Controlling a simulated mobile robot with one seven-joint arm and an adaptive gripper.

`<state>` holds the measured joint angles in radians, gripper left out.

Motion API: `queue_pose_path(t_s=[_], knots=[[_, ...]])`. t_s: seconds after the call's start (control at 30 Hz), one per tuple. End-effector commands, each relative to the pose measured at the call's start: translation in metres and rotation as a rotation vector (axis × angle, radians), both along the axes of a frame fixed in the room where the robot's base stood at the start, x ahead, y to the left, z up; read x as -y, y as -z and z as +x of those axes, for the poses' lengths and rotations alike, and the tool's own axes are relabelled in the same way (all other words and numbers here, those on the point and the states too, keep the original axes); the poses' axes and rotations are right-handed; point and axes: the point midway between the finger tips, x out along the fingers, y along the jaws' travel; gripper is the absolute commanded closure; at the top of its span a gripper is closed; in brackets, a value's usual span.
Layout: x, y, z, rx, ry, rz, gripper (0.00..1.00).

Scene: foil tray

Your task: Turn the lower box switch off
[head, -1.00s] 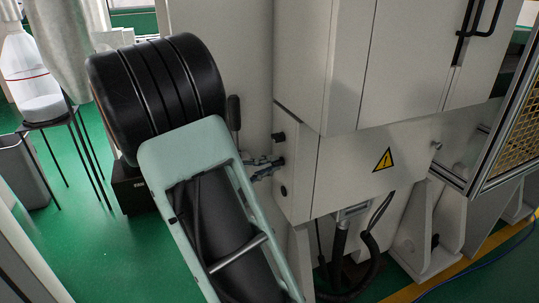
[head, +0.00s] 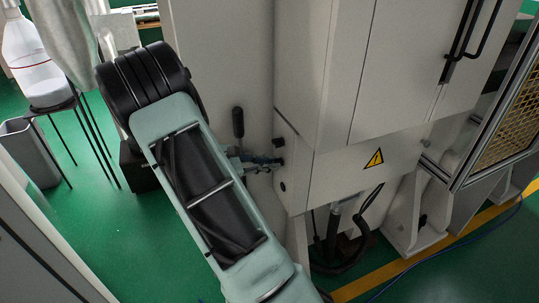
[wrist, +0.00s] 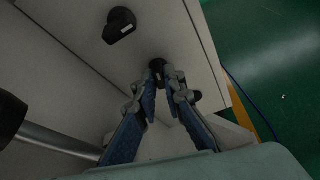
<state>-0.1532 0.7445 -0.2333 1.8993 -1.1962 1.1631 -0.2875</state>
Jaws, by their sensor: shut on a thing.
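The lower box (head: 340,180) is pale, with a yellow warning triangle on its front. A dark knob (head: 279,142) sticks out near the top of its left side; it also shows at the upper left in the wrist view (wrist: 120,25). My gripper (head: 277,161) is at that side, just below this knob. In the wrist view my gripper's blue fingers (wrist: 156,82) close in on a second dark switch knob (wrist: 157,64) and are shut on it. The fingertips hide part of this knob, so its setting cannot be told.
A dark round part (head: 283,187) sits lower on the box's side. A black handle (head: 238,122) stands left of my gripper. Cables (head: 345,250) hang below the box. A mesh guard (head: 510,120) is at the right.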

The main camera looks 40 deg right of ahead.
Motion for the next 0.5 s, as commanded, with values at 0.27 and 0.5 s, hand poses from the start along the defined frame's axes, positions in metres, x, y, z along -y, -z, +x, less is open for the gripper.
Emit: queue_pose_path(t_s=[0.27,0.5], knots=[[0.0,-0.0019,0.001,-0.114,0.0,0.026,1.0],[0.0001,-0.0004,0.0016,-0.147,-0.001,0.034,1.0]])
